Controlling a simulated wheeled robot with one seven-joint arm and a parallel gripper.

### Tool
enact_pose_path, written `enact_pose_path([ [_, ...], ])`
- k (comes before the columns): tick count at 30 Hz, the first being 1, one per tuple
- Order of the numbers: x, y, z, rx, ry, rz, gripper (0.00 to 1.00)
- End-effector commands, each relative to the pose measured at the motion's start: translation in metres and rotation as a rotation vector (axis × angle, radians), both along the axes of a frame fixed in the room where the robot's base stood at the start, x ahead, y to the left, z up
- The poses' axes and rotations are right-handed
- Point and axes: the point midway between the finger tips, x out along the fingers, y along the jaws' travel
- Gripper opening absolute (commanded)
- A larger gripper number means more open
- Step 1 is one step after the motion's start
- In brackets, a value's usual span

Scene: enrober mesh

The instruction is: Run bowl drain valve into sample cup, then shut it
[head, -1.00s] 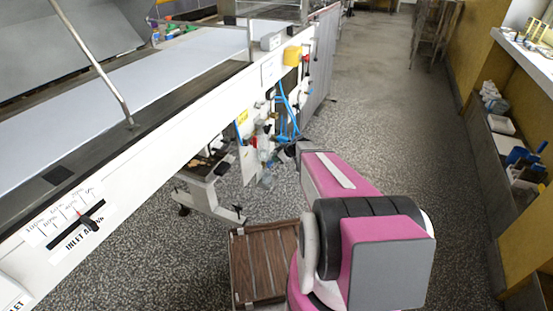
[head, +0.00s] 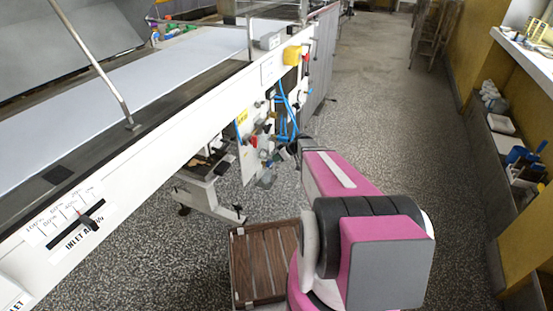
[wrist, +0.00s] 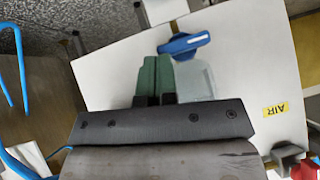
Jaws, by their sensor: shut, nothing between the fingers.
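A valve with a blue handle (wrist: 183,43) sits at the top middle of the wrist view, in front of a white panel (wrist: 235,60). A clear, pale container (wrist: 196,80), which looks like the sample cup, shows just below the handle. It also appears low by the machine in the head view (head: 266,180). My gripper (wrist: 155,70) has green fingertips pressed together, with nothing between them. In the wrist view they are just left of the cup and below-left of the handle. I cannot tell whether they touch either one. No flow is visible.
Blue hoses (wrist: 12,75) hang at the left of the wrist view. A yellow AIR label (wrist: 275,109) and red fitting (wrist: 303,168) are at the right. In the head view, a wooden-slatted crate (head: 262,262) stands on the floor; the aisle at right is clear.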

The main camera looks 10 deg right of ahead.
Motion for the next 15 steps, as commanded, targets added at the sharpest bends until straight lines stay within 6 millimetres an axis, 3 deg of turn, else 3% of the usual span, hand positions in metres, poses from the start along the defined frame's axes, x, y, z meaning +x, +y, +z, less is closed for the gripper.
enact_pose_path([
  [15, 0.0068, -0.0041, -0.0095, 0.136, 0.189, 0.000, 0.00],
])
